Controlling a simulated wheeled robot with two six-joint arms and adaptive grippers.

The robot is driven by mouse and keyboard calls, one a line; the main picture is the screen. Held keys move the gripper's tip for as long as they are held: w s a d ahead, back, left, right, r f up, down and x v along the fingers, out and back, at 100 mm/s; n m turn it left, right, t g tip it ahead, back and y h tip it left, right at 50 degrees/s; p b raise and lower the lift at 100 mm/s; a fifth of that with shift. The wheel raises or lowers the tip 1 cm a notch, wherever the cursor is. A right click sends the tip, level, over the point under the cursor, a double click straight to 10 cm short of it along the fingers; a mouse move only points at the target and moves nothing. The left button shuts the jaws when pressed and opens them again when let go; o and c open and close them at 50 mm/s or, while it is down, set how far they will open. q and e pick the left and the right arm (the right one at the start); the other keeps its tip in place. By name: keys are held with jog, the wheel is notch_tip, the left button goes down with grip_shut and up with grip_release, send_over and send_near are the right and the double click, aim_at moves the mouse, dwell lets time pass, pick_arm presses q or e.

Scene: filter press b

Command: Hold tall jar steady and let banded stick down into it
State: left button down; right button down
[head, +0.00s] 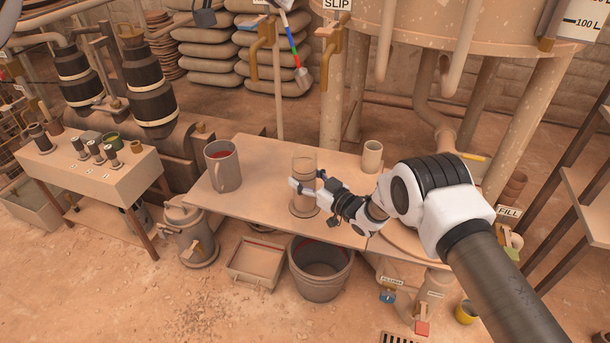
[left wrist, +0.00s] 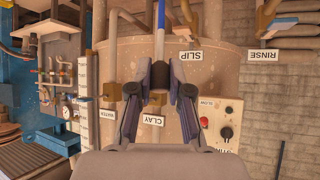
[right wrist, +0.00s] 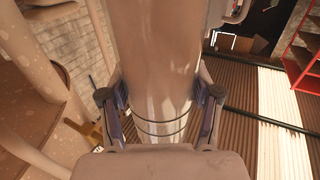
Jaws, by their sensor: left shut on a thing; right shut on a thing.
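The tall jar (head: 304,203) is a clear cylinder standing upright on the bench. My right gripper (head: 306,184) is shut on its side at mid height. In the right wrist view the jar (right wrist: 155,50) fills the space between the fingers (right wrist: 160,100), with two dark rings around it. The banded stick (head: 294,52) has blue, green and red bands and hangs slightly tilted, its lower end appearing well above the jar mouth in the head view. In the left wrist view my left gripper (left wrist: 160,88) is shut on the stick (left wrist: 160,35); I cannot make this gripper out in the head view.
A large mug (head: 222,170) with red inside stands left of the jar. A small beige cup (head: 372,157) stands to the right at the back. A bucket (head: 321,283) and a square tray (head: 257,262) are below the bench's front edge. Taps and pipes hang behind.

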pick_arm(q)
send_near(297, 78)
jog(key=shift+x, duration=2.05)
jog(key=c, duration=1)
grip_release()
jog(key=shift+a, duration=0.1)
jog(key=v, duration=1.2)
jog(key=shift+f, duration=0.1)
jog(key=shift+w, duration=0.1)
pick_arm(e)
jog(key=shift+c, duration=0.8)
grip_release()
